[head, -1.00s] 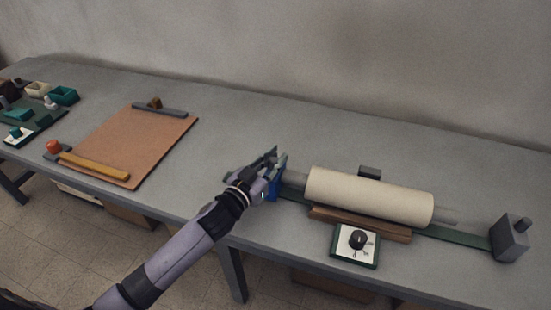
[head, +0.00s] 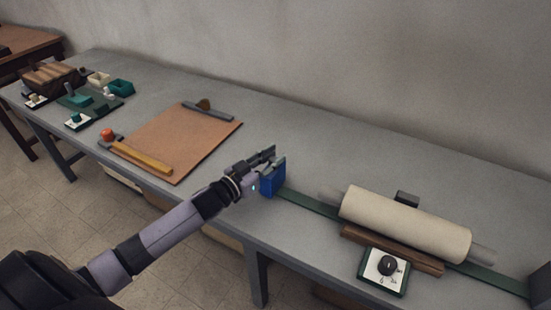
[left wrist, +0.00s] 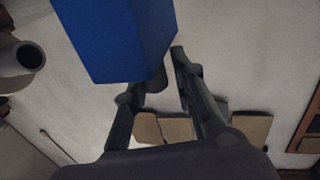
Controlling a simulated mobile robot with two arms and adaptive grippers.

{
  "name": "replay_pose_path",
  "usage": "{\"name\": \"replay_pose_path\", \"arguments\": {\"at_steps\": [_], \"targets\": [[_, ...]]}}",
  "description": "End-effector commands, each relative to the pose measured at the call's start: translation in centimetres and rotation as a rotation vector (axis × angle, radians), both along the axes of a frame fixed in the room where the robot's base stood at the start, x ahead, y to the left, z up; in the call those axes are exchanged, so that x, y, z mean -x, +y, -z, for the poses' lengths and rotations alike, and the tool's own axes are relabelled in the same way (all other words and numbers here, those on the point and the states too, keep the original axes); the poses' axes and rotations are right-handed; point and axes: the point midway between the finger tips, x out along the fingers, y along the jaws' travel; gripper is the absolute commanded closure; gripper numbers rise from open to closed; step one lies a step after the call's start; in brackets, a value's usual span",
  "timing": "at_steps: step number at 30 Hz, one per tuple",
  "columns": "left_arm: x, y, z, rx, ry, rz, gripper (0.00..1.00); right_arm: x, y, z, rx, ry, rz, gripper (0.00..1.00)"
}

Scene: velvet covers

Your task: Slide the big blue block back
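The big blue block (head: 273,179) stands upright at the left end of the green rail (head: 309,203), with a gap between it and the roller's spindle. My left gripper (head: 270,154) is at the block's upper left side, against it or very close. My right gripper is out of view.
The cream roller (head: 405,222) lies in a wooden cradle right of the block. A dial box (head: 385,270) sits before it. An orange-brown board (head: 165,145) lies to the left. The grey table (head: 310,160) is clear behind the block.

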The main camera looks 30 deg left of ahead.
Motion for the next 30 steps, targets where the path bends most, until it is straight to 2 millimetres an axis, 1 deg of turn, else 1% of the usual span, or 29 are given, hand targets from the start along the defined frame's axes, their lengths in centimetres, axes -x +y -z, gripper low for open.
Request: {"name": "replay_pose_path", "arguments": {"at_steps": [1,7,15,19,23,30], "targets": [[-0.1,0.2,-0.1,-0.002,-0.002,-0.003,0.74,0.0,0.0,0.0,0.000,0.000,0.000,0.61],[0.0,0.0,-0.1,-0.002,-0.002,0.000,0.61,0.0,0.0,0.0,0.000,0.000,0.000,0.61],[0.0,-0.1,0.0,-0.001,-0.001,0.002,0.61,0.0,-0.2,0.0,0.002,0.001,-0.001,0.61],[0.6,0.1,0.1,0.000,0.001,0.001,0.61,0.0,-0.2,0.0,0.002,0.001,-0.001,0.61],[2.3,0.6,0.1,-0.001,0.002,0.002,0.61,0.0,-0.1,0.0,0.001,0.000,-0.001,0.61],[6.8,2.0,0.1,-0.001,0.003,0.002,0.61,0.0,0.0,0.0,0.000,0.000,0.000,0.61]]}}
